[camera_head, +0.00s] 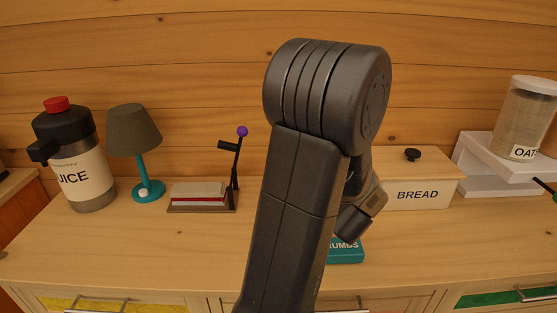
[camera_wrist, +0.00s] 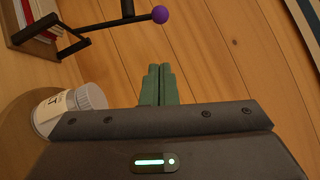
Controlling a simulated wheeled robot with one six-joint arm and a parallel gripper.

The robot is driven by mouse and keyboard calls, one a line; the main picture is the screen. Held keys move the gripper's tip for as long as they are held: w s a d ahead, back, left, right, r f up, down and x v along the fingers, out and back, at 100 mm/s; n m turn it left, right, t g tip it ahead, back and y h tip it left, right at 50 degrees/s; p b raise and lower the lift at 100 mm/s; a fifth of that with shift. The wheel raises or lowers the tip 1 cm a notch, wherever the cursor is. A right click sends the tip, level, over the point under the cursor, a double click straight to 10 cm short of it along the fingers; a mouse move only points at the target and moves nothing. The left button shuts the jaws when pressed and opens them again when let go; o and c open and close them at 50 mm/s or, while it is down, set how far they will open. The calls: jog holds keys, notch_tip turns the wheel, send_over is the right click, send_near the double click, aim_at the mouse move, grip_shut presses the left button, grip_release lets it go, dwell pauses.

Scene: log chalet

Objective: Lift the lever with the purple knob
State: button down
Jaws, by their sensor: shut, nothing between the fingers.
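The purple knob (camera_head: 242,131) tops a thin black lever (camera_head: 236,165) on a small stand (camera_head: 203,209) holding a white and red block, on the counter left of my arm. In the wrist view, the purple knob (camera_wrist: 160,14) is at the end of the black lever (camera_wrist: 110,24), near the top edge. My gripper (camera_wrist: 160,68) shows its green fingers together and empty. In the picture the fingertips lie below the knob, with a visible gap. My arm hides the fingers in the head view.
A teal lamp (camera_head: 147,190) and juice dispenser (camera_head: 85,175) stand left of the lever. A bread box (camera_head: 418,194) and a teal crumbs box (camera_head: 346,252) are right of my arm. A white jar (camera_wrist: 75,105) is left of my fingers in the wrist view.

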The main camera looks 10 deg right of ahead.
jog(key=shift+s, duration=0.25)
jog(key=a+p+x, duration=0.1)
jog(key=p+x, duration=0.3)
jog(key=x, duration=0.7)
jog(key=shift+a+r, duration=0.25)
jog(key=shift+a, duration=0.1)
jog(key=shift+s, duration=0.1)
